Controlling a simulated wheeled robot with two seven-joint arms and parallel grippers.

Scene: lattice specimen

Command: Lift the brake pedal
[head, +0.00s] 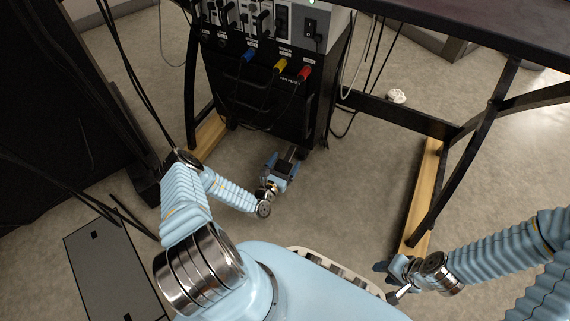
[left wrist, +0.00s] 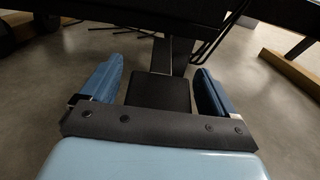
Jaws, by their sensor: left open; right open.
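The brake pedal is a dark flat pad (left wrist: 158,93) on a narrow stem in the left wrist view. It lies between the two blue fingers of my left gripper (left wrist: 159,72), with a gap visible on both sides. In the head view, my left gripper (head: 281,166) is low at the foot of the black cabinet, open around the pedal's place. The pedal's stem (head: 290,152) shows only in small part there. I cannot tell how high the fingers are relative to the pad. My right gripper (head: 388,277) is open and empty, near my base at the right.
The black cabinet (head: 262,105) with blue, yellow and red plugs stands just behind the pedal. A dark table (head: 480,35) has legs on wooden runners (head: 424,190). Cables hang beside the cabinet. A white crumpled thing (head: 396,96) lies at the back. Floor between cabinet and right runner is clear.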

